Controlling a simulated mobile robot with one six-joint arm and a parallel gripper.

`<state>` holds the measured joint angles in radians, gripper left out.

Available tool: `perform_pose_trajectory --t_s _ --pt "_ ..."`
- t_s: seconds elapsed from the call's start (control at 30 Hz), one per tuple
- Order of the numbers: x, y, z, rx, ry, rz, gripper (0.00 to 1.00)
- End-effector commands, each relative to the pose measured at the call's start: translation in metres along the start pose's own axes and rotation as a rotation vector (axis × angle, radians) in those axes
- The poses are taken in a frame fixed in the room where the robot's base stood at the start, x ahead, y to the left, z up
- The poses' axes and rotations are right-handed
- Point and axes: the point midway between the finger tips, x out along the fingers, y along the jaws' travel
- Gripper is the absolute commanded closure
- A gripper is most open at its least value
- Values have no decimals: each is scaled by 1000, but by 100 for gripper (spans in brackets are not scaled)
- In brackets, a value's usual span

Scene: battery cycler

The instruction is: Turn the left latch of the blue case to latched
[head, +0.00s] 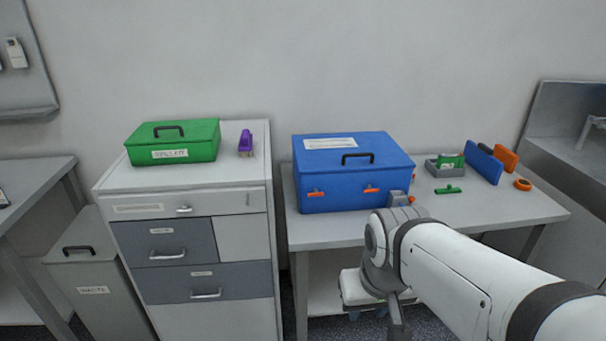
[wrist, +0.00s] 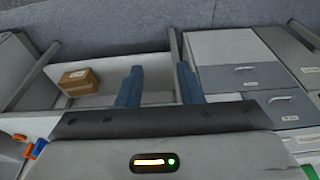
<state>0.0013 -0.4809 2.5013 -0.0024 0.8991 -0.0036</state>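The blue case (head: 352,172) stands closed on the right-hand table, with a black handle and a white label on its lid. Its left latch (head: 316,194) is a small orange piece on the front face, lying roughly level. A similar right latch (head: 371,189) sits on the same face. My gripper (wrist: 160,84) shows in the wrist view with its two blue fingers spread and nothing between them.
A green case (head: 172,143) and a purple object (head: 245,143) stand on the drawer cabinet (head: 112,182). Right of the blue case are a grey tray (head: 440,171), upright blue and orange pieces, and an orange ring (head: 522,184). A cardboard box (wrist: 80,81) lies below.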

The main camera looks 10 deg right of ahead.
Motion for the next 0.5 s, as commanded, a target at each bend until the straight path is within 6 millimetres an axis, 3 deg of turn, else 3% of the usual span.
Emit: perform_pose_trajectory --t_s 0.13,0.27,0.37,0.5 --pt "2 -6 -4 11 -14 -31 67" --pt "10 -27 -20 44 -56 -156 67" --pt "19 -51 -46 109 -91 -310 67" --pt "31 -83 -98 227 -98 -549 67"
